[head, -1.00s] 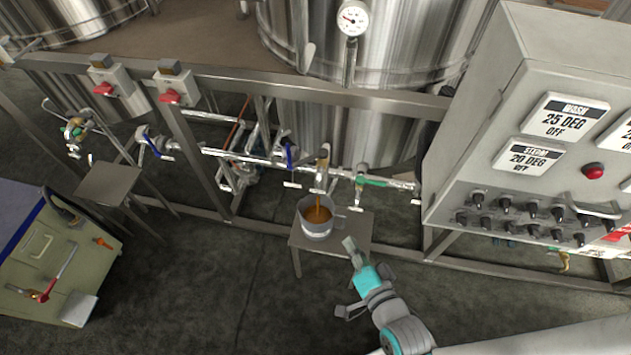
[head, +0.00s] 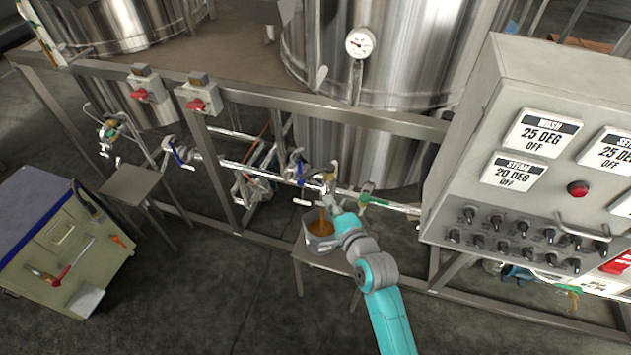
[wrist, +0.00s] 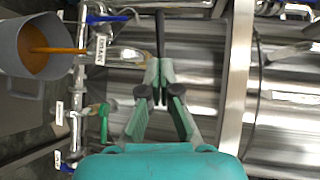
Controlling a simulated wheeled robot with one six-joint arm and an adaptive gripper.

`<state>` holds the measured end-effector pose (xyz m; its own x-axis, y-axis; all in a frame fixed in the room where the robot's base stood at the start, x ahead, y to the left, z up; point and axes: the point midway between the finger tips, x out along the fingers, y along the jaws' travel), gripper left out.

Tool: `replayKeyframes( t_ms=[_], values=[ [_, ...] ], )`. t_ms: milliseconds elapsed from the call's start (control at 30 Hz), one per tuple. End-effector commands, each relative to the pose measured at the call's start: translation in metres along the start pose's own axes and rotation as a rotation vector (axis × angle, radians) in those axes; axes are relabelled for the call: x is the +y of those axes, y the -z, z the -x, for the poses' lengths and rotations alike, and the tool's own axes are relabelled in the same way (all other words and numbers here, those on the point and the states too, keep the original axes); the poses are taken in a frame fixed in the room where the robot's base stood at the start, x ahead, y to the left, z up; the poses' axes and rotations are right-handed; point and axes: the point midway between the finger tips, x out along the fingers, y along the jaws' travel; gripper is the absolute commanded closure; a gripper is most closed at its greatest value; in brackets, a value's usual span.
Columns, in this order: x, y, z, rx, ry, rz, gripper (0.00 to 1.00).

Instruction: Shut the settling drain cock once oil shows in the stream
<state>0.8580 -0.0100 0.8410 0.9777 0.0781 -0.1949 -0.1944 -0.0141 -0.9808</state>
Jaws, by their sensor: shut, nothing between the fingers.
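An amber-brown stream (head: 322,217) runs from the drain cock (head: 326,180) into a grey jug (head: 312,244) on a small stand. My gripper (head: 334,203) is at the cock, just right of the stream. In the wrist view my gripper (wrist: 156,72) is shut and empty, its tips close to a dark bar (wrist: 160,35). Whether they touch it is unclear. My arm partly hides the cock and jug.
A green-handled valve (head: 372,200) sits on the pipe right of the cock, a blue-handled valve (head: 295,167) left of it. The control cabinet (head: 470,165) stands close on the right. A steel frame rail (head: 320,120) crosses above.

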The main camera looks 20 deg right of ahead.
Motion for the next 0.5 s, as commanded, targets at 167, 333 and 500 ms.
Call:
replayKeyframes(
  t_ms=[167, 333, 500],
  values=[
    [-0.001, 0.0, -0.035, 0.0, 0.001, 0.001, 1.0],
    [-0.001, 0.0, -0.065, 0.0, 0.0, 0.001, 1.0],
    [0.0, 0.0, -0.089, 0.0, 0.0, 0.001, 1.0]
  ],
)
